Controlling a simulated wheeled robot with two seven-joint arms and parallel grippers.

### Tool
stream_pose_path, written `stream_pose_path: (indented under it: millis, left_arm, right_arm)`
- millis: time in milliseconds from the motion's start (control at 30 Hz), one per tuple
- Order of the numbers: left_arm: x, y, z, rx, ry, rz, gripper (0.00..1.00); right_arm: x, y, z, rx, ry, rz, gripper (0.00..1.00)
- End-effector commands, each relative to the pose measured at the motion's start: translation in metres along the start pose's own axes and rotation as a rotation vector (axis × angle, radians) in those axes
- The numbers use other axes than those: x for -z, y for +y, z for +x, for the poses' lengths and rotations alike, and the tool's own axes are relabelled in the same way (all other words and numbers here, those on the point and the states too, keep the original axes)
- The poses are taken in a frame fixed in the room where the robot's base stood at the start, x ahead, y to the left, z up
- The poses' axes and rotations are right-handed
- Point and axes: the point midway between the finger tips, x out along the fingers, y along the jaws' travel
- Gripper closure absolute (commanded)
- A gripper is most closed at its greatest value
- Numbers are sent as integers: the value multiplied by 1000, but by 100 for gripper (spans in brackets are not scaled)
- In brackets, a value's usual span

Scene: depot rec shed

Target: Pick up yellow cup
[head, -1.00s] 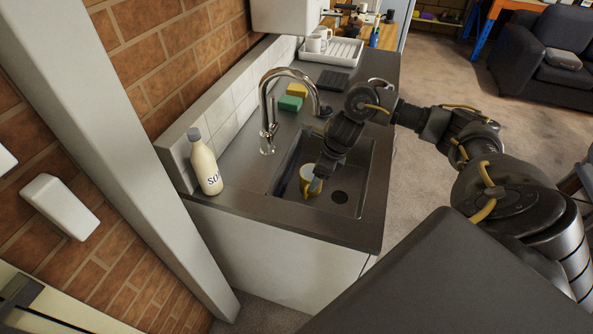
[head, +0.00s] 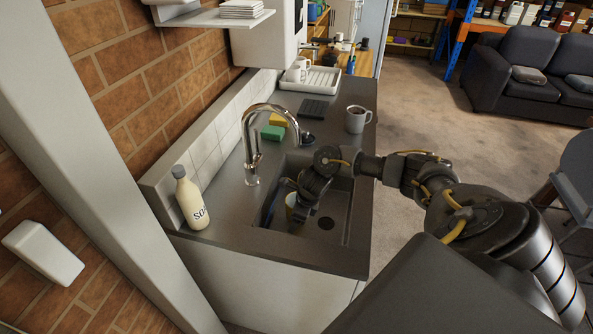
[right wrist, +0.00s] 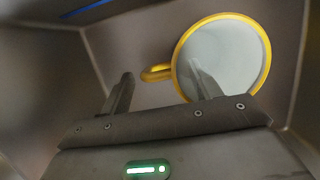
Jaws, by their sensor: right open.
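The yellow cup (head: 291,201) stands in the sink basin, mostly hidden by my right gripper (head: 296,208) in the head view. In the right wrist view the cup (right wrist: 240,55) shows its round yellow rim and pale inside, with its handle (right wrist: 155,73) pointing left. My right gripper (right wrist: 160,70) is open. One finger overlaps the cup's mouth and the other is left of the handle, so the handle side lies between them in the picture. I cannot tell how deep the fingers reach. My left gripper is not in view.
The sink (head: 335,205) walls surround the cup closely. The tap (head: 252,150) arches over the basin's back left. A soap bottle (head: 190,203) stands left, sponges (head: 271,132) behind. A grey mug (head: 356,120) and a dish rack (head: 318,80) stand farther back.

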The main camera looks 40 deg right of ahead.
Motion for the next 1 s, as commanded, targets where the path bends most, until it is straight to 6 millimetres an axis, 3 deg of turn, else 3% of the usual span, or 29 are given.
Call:
stream_pose_path:
  millis: [167,400,900,1000]
  left_arm:
    - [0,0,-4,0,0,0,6]
    - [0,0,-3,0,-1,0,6]
    - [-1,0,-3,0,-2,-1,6]
    - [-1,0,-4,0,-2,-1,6]
  right_arm:
    - [0,0,17,0,0,0,37]
    - [0,0,19,1,-1,0,37]
    - [0,0,19,0,-1,-1,100]
    - [-2,-1,18,1,-4,-1,100]
